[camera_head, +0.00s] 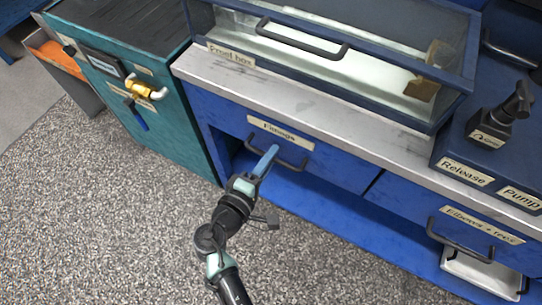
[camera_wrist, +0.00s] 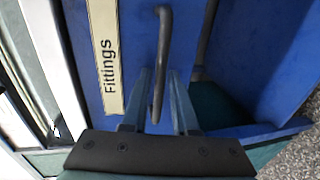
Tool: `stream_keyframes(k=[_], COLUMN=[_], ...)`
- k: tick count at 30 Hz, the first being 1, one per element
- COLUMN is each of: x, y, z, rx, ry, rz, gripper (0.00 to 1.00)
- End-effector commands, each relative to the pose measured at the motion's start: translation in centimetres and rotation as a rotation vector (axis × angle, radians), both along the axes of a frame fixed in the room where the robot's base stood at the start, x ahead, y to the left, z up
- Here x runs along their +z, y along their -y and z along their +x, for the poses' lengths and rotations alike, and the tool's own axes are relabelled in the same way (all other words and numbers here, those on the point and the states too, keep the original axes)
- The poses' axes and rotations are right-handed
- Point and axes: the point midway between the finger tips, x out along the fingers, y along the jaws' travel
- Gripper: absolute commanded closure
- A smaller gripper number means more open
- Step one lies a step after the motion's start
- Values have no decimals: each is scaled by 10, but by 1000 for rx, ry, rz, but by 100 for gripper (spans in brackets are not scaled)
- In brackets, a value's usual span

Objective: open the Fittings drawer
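The Fittings drawer (camera_head: 322,163) is a blue front under the grey bench top, flush with its neighbour and looking shut. Its cream label (camera_head: 280,132) reads "Fittings" and also shows in the wrist view (camera_wrist: 106,58). Its dark bar handle (camera_head: 291,165) runs below the label; in the wrist view the handle (camera_wrist: 164,45) stands upright. Whether either finger touches the bar is unclear.
To the right is an "Elbows + tees" drawer (camera_head: 450,222) with its own handle. A glass-sided proof box (camera_head: 340,60) stands on the bench above. A teal cabinet (camera_head: 165,125) with a brass valve stands left. Speckled floor (camera_head: 110,220) in front is clear.

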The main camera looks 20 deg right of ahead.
Motion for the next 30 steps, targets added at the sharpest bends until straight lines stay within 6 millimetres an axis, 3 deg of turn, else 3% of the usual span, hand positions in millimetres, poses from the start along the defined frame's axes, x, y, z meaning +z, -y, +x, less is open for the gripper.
stream_keyframes(k=[11,16,30], x=[-2,-1,-1], y=[5,5,5], z=[4,4,4], rx=[1,0,0], ry=[0,0,0], rz=[1,0,0], gripper=[73,100,100])
